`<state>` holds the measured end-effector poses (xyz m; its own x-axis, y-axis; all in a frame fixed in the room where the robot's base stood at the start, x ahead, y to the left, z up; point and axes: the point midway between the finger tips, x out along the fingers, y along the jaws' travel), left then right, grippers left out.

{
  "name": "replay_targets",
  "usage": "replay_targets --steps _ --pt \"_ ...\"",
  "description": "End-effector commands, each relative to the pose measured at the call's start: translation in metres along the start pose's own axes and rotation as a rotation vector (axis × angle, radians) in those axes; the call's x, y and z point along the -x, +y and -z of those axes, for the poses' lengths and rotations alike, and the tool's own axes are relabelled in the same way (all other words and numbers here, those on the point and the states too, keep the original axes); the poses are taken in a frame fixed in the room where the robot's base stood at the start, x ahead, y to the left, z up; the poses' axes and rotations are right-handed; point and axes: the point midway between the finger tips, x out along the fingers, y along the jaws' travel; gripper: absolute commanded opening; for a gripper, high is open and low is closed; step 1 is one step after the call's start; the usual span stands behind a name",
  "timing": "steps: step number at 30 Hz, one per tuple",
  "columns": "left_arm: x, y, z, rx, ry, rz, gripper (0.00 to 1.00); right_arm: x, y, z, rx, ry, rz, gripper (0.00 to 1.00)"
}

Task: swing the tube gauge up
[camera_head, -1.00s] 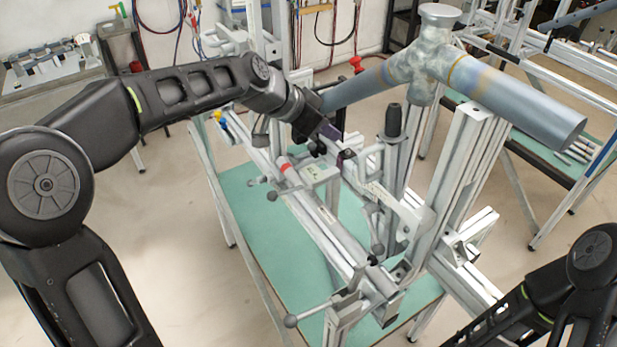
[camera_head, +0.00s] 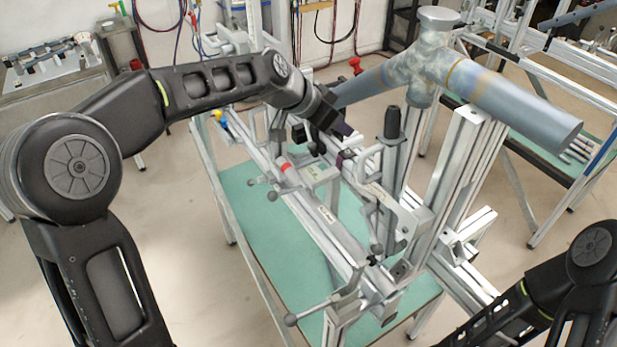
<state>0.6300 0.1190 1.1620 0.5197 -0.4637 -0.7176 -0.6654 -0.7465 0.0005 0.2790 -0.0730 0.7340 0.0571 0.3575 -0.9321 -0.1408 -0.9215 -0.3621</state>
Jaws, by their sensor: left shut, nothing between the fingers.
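The aluminium jig (camera_head: 330,235) stands in the middle, with a rail, clamps and a bracket arm (camera_head: 405,208). A black upright handle (camera_head: 392,122) rises from it. I cannot tell for certain which of these parts is the tube gauge. A blue-grey tube assembly (camera_head: 510,98) lies across the jig's uprights at the upper right. My left gripper (camera_head: 338,130) is shut and empty, above the jig's far part, left of the black handle. Its fingertips are dark and partly lost against the jig, so contact is unclear. My right gripper is out of the picture.
A green tabletop (camera_head: 262,225) lies under the jig. A ball-ended lever (camera_head: 291,319) sticks out at the jig's near end. A second green-topped bench (camera_head: 545,155) stands at the right. A grey side table (camera_head: 55,80) is at the far left. The floor left of the jig is clear.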

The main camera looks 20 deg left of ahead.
Motion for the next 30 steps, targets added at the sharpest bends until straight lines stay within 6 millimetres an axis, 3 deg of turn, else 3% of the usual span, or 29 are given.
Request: replay_targets --steps 16,30 --pt "-0.006 0.0 0.005 0.0 0.0 0.001 0.0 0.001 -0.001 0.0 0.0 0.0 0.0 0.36" --pt "-0.025 0.0 0.016 0.0 0.0 0.001 0.0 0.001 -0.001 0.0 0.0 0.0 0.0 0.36"
